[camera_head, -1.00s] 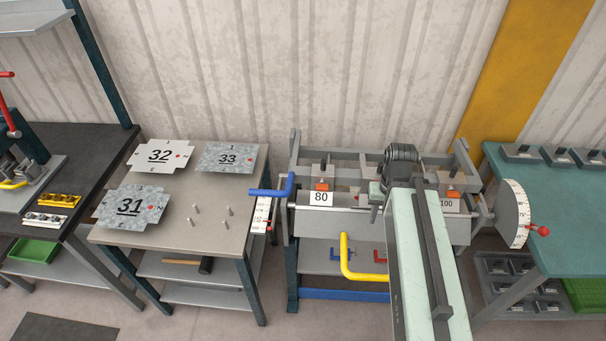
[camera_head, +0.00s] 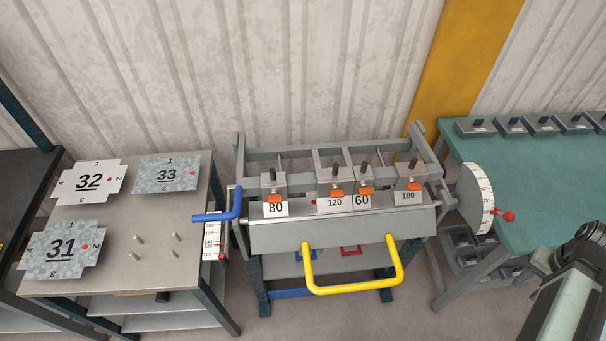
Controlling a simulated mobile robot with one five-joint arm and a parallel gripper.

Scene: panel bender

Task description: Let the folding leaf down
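The folding leaf (camera_head: 340,231) is the long grey plate along the front of the panel bender. Its broad face slopes down toward me below the clamping blocks; its exact angle is hard to tell. The yellow U-shaped handle (camera_head: 356,288) is fixed to the leaf and reaches forward and down from its lower edge. Nothing touches the handle. The white angle dial (camera_head: 482,205) with a red knob (camera_head: 508,217) is at the bender's right end. My arm (camera_head: 566,300) is in the lower right corner, well right of the leaf. My gripper's fingers do not show.
Clamping blocks marked 80, 120, 60 and 100 stand along the bender's top. A blue lever (camera_head: 217,217) sticks out at its left end. The left table (camera_head: 120,215) holds plates 31, 32 and 33. A green bench (camera_head: 545,180) stands at the right. Floor before the bender is clear.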

